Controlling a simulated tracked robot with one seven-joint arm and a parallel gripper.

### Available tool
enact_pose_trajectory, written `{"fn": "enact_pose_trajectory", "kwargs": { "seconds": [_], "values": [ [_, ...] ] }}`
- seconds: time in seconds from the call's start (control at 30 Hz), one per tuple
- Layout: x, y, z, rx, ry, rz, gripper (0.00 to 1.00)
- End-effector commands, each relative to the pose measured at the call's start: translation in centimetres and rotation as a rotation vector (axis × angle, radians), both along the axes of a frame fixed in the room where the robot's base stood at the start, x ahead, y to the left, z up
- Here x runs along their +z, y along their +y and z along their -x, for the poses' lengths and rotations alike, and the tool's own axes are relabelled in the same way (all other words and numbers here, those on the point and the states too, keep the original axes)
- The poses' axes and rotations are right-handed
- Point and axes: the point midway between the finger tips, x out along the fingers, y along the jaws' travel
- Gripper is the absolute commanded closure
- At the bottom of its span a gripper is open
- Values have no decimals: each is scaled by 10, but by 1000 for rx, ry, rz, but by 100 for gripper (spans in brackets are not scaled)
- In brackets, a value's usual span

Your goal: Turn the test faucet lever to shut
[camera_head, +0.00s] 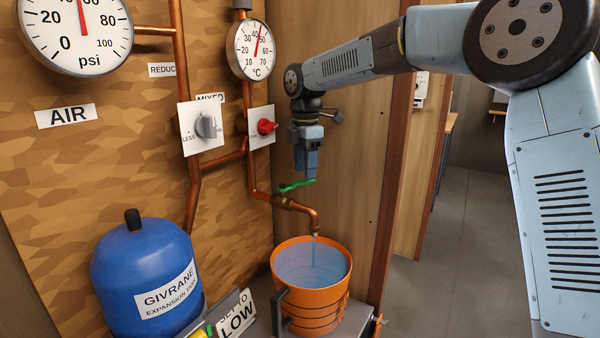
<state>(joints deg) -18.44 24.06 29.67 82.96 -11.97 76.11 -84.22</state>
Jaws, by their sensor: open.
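The test faucet is a copper spout (308,213) that bends down over an orange bucket (312,315). A thin stream of water (314,248) runs from it into the bucket. Its green lever (297,185) sits on the valve, slanting slightly up to the right, roughly in line with the pipe. My gripper (311,176) points down just above the lever's right part. The gripper is open, but the gap between its fingers is hard to see from here. I cannot tell whether the fingers touch the lever.
A red knob (266,126) and a grey knob (207,127) are on the panel left of my gripper, below a °C gauge (251,49). A blue expansion tank (145,275) stands lower left. A wooden side wall (345,170) rises behind my gripper. Open floor (450,250) lies right.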

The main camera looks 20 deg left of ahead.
Motion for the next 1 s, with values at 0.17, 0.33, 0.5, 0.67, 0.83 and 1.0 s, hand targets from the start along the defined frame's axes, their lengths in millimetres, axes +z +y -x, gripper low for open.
{"fn": "enact_pose_trajectory", "kwargs": {
  "seconds": [0.17, 0.33, 0.5, 0.67, 0.83, 1.0],
  "values": [
    [36, 0, -2, 0, -2, -3, 53],
    [69, 1, -3, 1, -2, -3, 53],
    [94, 0, -4, 0, -1, -2, 53],
    [108, 0, -4, 0, -1, -1, 53],
    [112, 0, -4, 0, 0, 0, 53],
    [112, 0, -4, 0, 0, 0, 53]
  ]
}}
